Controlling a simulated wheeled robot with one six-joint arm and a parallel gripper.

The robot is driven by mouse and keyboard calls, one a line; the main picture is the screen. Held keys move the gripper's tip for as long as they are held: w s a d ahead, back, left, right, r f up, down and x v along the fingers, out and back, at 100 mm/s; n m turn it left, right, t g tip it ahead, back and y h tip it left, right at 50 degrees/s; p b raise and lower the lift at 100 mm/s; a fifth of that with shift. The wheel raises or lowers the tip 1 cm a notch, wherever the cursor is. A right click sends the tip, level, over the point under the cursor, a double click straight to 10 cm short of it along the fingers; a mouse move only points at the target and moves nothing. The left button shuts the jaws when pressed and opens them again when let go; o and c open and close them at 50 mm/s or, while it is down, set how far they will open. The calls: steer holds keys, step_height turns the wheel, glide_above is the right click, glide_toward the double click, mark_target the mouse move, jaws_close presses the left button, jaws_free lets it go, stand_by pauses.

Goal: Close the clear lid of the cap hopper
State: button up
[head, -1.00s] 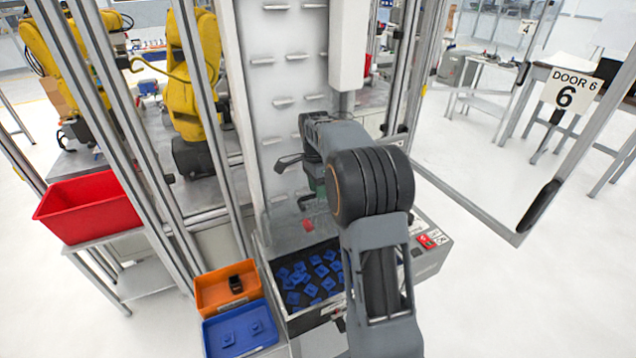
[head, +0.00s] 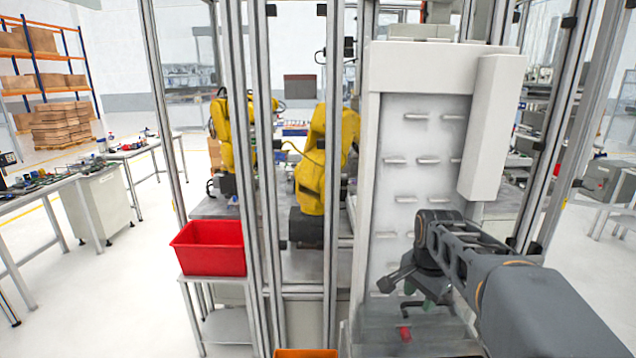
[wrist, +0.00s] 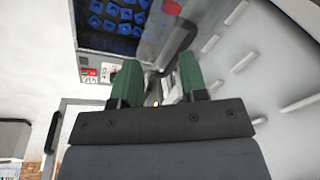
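The clear lid (head: 385,335) shows low in the head view, in front of the white cleated tower, with a red knob (head: 405,333) on it. It looks raised and tilted, but its exact angle is hard to tell. The red knob also shows at the top of the wrist view (wrist: 172,8). The hopper (wrist: 90,52) holds several blue caps at the upper left of the wrist view. My gripper (wrist: 158,75) has its green fingers apart with nothing visible between them. In the head view my gripper (head: 418,298) hangs just above the red knob; contact cannot be told.
The white tower (head: 420,150) stands behind my gripper, with metal frame posts (head: 330,180) to its left. A red bin (head: 210,247) sits on a side stand. An orange bin (head: 305,353) shows at the bottom edge. Yellow arms (head: 325,160) stand behind the posts.

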steer(key=s+a+f+n+t, duration=0.1)
steer(key=s+a+f+n, duration=0.15)
steer(key=s+n, duration=0.4)
steer(key=s+a+f+n+t, duration=0.25)
steer(key=s+n, duration=0.25)
steer(key=s, duration=0.3)
steer(key=m+g, duration=0.3)
steer(key=g, duration=0.1)
glide_toward(423, 326)
steer(key=s+a, duration=0.3)
steer(key=w+d+r+m+g, duration=0.1)
steer(key=w+d+m, duration=0.45)
steer(key=w, duration=0.45)
step_height(423, 326, up, 7)
steer(key=w+d+m+g, duration=0.1)
steer(key=d+m+g, duration=0.1)
steer(key=m, duration=0.8)
steer(key=f, duration=0.4)
steer(key=s+f, duration=0.1)
steer(key=f, duration=0.4)
steer(key=s+f, duration=0.1)
steer(key=f, duration=0.3)
steer(key=shift+s+a+f+b, duration=0.1)
steer(key=shift+a+f+b, duration=0.05)
steer(key=shift+a+b, duration=0.15)
